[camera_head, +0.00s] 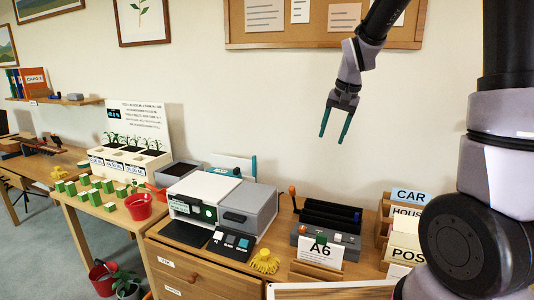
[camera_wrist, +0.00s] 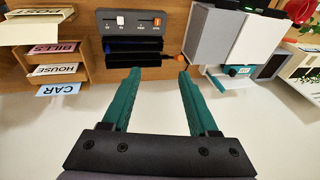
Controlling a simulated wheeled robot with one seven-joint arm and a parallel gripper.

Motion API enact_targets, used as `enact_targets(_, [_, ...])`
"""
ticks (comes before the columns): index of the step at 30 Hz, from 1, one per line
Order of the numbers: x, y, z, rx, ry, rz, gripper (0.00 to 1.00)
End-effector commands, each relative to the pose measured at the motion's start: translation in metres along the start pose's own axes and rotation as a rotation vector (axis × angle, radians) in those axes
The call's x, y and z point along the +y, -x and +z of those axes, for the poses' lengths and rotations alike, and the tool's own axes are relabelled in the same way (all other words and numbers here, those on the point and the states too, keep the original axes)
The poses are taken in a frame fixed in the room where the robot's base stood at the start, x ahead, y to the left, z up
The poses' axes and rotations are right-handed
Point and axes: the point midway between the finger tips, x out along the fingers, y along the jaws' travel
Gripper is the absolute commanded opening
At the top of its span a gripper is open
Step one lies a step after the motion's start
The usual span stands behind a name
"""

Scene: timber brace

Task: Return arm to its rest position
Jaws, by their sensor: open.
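My gripper (camera_head: 335,126) hangs from my raised arm in front of the wall, above the wooden desk (camera_head: 200,264), with its fingers pointing down. Its two teal fingers are apart with nothing between them, as the wrist view (camera_wrist: 153,84) also shows. In the head view my arm enters from the right, and part of it covers the right side of the picture. Below the gripper stands a dark slotted machine (camera_head: 330,220) with an orange-knobbed lever; it also shows in the wrist view (camera_wrist: 120,57) beyond the fingertips. The gripper touches nothing that I can see.
A white and grey machine (camera_head: 242,203) stands left of the slotted one. A labelled card sorter (camera_head: 404,228) stands to the right, partly hidden by my arm. A plant table (camera_head: 83,217) is farther left. A cork board (camera_head: 325,38) hangs behind the arm. The air around the gripper is clear.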

Motion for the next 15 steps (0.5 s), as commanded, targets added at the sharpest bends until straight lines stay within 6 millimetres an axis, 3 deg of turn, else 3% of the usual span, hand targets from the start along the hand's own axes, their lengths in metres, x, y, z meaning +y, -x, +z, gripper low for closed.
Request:
enact_targets(1, [0.006,0.021,0.005,0.023,0.0,-0.018,0.6])
enact_targets(6, [0.024,0.077,0.028,0.083,0.01,-0.064,0.6])
enact_targets(15, [0.062,0.151,0.085,0.199,0.034,-0.129,0.6])
